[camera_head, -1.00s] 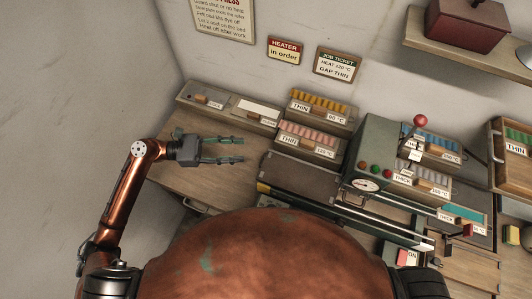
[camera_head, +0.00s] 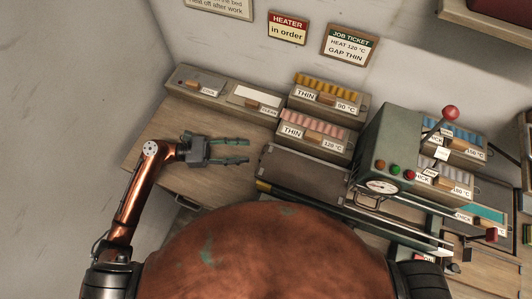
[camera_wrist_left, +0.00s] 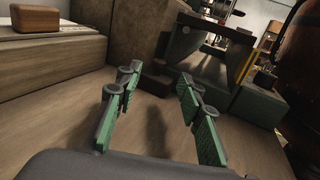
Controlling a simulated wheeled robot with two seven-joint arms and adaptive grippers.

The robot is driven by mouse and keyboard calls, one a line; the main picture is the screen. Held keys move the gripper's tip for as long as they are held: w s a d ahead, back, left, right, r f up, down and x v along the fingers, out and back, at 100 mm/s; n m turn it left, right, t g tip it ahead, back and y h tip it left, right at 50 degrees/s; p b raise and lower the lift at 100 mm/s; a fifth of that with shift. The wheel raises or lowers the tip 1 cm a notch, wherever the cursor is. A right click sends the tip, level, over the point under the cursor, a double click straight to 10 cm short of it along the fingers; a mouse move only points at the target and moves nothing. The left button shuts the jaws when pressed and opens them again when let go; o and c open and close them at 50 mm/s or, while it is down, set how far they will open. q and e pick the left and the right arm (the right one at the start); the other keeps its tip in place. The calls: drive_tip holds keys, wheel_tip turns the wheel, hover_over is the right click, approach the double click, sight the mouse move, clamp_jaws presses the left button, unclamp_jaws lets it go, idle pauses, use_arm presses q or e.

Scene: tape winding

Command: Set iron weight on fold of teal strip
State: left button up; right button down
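My left gripper (camera_head: 248,151) is open and empty above the left part of the wooden bench, left of the press's dark plate. Its two green-padded fingers also show in the left wrist view (camera_wrist_left: 152,92), apart with bare wood between them. A teal strip or stack (camera_head: 485,212) lies in a bin at the right, partly hidden by the press; I cannot make out a fold. I cannot pick out an iron weight for certain. A dark stepped block (camera_wrist_left: 157,78) stands beyond the fingers in the wrist view. My right gripper is out of view.
The green press (camera_head: 385,135) with a red-knobbed lever stands right of centre. Bins of yellow (camera_head: 325,86) and pink strips (camera_head: 312,127) line the back, beside a low tray (camera_head: 195,82). The bench (camera_head: 190,125) is clear around my left gripper.

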sight(263, 151)
use_arm(q)
drive_tip(key=shift+d+r, duration=0.1)
drive_tip(key=shift+d, duration=3)
clamp_jaws()
